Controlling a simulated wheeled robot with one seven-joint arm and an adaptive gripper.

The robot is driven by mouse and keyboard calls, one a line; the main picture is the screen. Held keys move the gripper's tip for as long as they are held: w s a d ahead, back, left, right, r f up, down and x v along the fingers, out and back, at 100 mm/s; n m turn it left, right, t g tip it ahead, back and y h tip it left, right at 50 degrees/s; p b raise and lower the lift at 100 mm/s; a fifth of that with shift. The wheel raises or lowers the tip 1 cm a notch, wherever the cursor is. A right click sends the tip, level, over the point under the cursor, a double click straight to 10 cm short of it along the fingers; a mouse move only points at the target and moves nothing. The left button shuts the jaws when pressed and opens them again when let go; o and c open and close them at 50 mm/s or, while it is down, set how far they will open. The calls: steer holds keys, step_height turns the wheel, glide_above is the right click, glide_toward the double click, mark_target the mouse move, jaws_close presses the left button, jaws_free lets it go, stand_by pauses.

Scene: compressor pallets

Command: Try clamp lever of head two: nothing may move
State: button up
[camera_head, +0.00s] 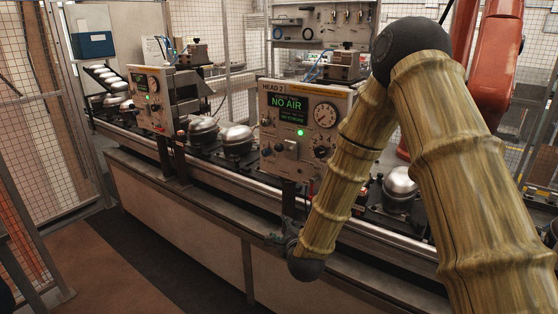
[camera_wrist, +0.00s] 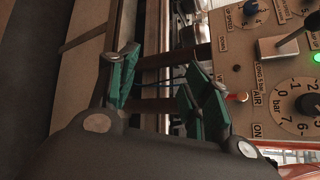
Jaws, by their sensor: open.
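The head two box (camera_head: 300,120) is beige, with a "HEAD 2" label, a screen reading "NO AIR", a lit green lamp and a round gauge. Its panel (camera_wrist: 245,75) fills the right of the wrist view, with a grey block bearing a dark lever (camera_wrist: 285,45) and a small red-tipped lever (camera_wrist: 238,97) near "AIR" lettering. I cannot tell which is the clamp lever. My gripper (camera_wrist: 160,70) is open, with green finger pads apart and nothing between them. In the head view it (camera_head: 278,238) is low in front of the bench, below the box, partly hidden by my wrist.
The conveyor (camera_head: 222,186) runs along the bench with several silver compressors, one (camera_head: 400,184) right of the box. Another head box (camera_head: 152,98) stands to the left. A red robot arm (camera_head: 487,70) is at the back right. The floor (camera_head: 150,255) in front is clear.

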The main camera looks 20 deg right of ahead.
mark_target(280, 149)
steer(key=w+d+r+m+t+h+p, duration=0.1)
steer(key=w+r+m+t, duration=0.2)
steer(key=r, duration=0.7)
steer(key=w+d+r+m+t+h+p, duration=0.1)
steer(key=w+r+m+p, duration=0.3)
steer(key=r, duration=0.6)
steer(key=shift+m, duration=0.8)
steer(key=w+p, duration=0.1)
steer(key=w, duration=0.2)
steer(key=w+d, duration=0.1)
steer(key=w, duration=0.2)
steer(key=w+p, duration=0.1)
steer(key=w, duration=0.3)
steer(key=shift+d+r+p, duration=0.15)
steer(key=shift+d+p, duration=0.15)
steer(key=shift+d, duration=0.1)
steer(key=shift+c, duration=0.2)
jaws_close()
